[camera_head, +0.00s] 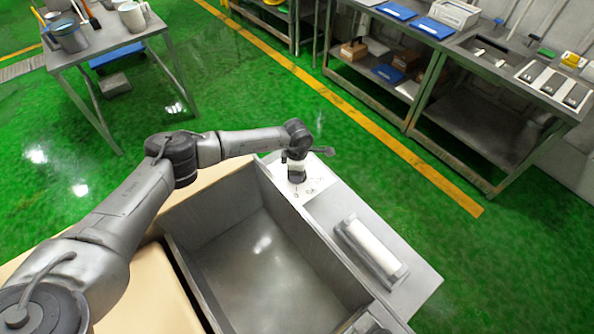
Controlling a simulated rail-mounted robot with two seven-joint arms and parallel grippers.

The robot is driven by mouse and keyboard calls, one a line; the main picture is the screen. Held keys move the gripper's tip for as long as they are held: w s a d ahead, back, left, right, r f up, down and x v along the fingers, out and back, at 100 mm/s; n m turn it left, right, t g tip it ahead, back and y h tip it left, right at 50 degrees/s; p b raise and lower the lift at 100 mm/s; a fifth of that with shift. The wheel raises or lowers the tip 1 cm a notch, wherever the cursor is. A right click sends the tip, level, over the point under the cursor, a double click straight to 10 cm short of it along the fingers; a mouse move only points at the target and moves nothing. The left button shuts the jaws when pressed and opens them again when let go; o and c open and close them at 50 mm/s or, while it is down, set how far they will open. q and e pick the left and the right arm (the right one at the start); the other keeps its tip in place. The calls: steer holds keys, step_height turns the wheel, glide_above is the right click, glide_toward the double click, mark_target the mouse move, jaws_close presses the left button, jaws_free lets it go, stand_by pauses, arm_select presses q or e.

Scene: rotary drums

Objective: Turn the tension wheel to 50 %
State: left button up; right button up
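My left arm comes in from the left, and its gripper (296,174) points down over a white panel (317,193) at the far corner of the metal machine. Small dark markings show on the panel around the gripper's lower end. I cannot make out the tension wheel; it may be hidden under the gripper. The fingers are too small and covered to tell whether they are open or shut, or touching anything. No percentage reading is legible. My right gripper is not in view.
The machine has a deep, empty metal trough (262,255). A white roller (370,246) lies on its right ledge. A table with buckets (68,36) stands at the upper left, workbenches (480,60) at the upper right. Green floor lies between, with a yellow line.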

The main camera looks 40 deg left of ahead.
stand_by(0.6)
arm_select(q)
steer(key=o, duration=0.9)
steer(key=shift+r+p, duration=0.45)
steer(key=shift+r, duration=6.45)
